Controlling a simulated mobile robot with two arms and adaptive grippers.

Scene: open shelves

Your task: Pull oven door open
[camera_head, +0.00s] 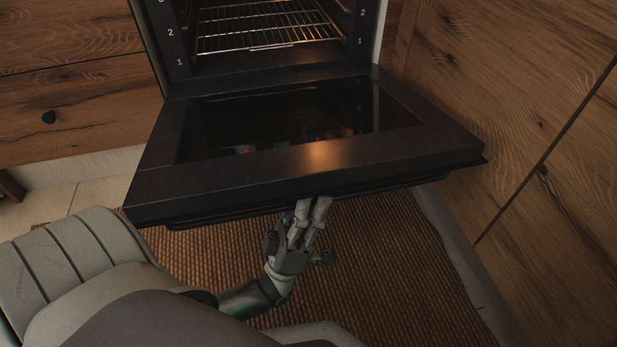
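The black oven door (400,157) is folded far down, close to level, in front of the oven (173,50). Its dark glass panel faces up. The handle (200,218) runs along under the door's front edge. My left gripper (311,205) is at the middle of that edge, with its fingers pointing up to the handle. The fingertips are partly hidden by the door's edge, so I cannot tell whether they grip the handle or only touch it. My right gripper is not in view.
A wire rack (265,25) sits inside the open oven. Wooden cabinet fronts (560,190) stand close on the right. A brown woven mat (390,260) covers the floor below the door.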

